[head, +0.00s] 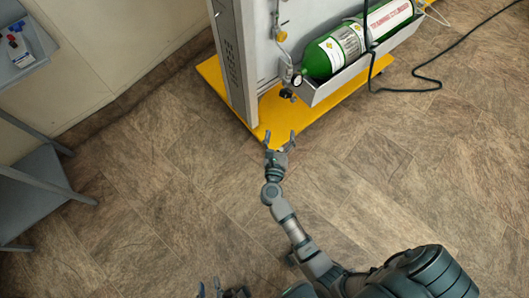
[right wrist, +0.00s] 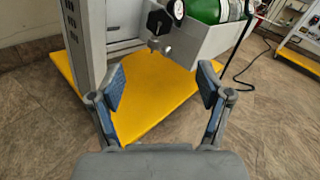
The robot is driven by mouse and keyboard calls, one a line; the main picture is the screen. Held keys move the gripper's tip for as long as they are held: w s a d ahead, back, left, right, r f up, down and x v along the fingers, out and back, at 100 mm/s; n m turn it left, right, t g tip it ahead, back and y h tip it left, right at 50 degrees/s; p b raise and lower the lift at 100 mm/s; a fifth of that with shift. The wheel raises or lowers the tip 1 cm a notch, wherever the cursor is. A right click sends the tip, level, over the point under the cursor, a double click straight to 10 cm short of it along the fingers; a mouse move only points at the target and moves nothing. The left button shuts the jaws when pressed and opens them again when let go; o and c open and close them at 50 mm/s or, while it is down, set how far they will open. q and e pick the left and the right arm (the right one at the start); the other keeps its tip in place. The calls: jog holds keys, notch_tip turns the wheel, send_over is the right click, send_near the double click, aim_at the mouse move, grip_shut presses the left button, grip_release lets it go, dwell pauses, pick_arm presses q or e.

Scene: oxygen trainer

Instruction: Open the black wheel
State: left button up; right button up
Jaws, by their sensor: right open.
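The black wheel (head: 286,93) is a small dark knob at the near end of the green cylinder's fittings, low on the trainer panel. In the right wrist view the black wheel (right wrist: 158,21) is at the top, beside a round gauge (right wrist: 178,9). My right gripper (head: 280,138) is open and empty, over the near edge of the yellow base, short of the wheel. In the right wrist view its fingers (right wrist: 162,92) are spread with the wheel beyond them, not touching. My left gripper (head: 218,288) is partly cut off at the bottom edge, away from the wheel.
The green cylinder (head: 345,45) lies in a grey tray (head: 350,80) on the trainer. A grey upright post (head: 236,65) stands left of the wheel on the yellow base (head: 300,117). A black cable (head: 430,80) runs right. The floor is clear between; a grey shelf (head: 40,180) stands left.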

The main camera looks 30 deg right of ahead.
jog(key=a+r+n+t+y+p, duration=0.4)
jog(key=a+n+y+p, duration=0.45)
jog(key=n, duration=0.75)
pick_arm(q)
jog(key=w+r+t+p, duration=0.1)
jog(key=r+p, duration=0.3)
jog(key=r, duration=0.9)
jog(key=w+r+t+p, duration=0.2)
jog(key=w+r+p, duration=0.2)
jog(key=r, duration=0.9)
jog(key=shift+w+a+r+m+h+p, duration=0.2)
jog(key=shift+r+m+h+p, duration=0.1)
jog(key=shift+p, duration=0.1)
pick_arm(e)
jog(key=s+a+f+n+g+y, duration=0.2)
jog(key=s+a+f+n, duration=0.1)
jog(key=n, duration=0.4)
jog(key=s+a+f+n+g+y, duration=0.2)
jog(key=s+a+f+n+y, duration=0.1)
jog(key=s+n, duration=0.3)
jog(key=shift+s+a+f+n+y, duration=0.15)
jog(key=shift+s+f+n+y, duration=0.25)
jog(key=shift+s+f, duration=0.6)
jog(key=shift+r, duration=0.1)
pick_arm(q)
jog(key=shift+d+f, duration=0.1)
jog(key=shift+f, duration=0.05)
pick_arm(e)
jog(key=shift+s, duration=0.1)
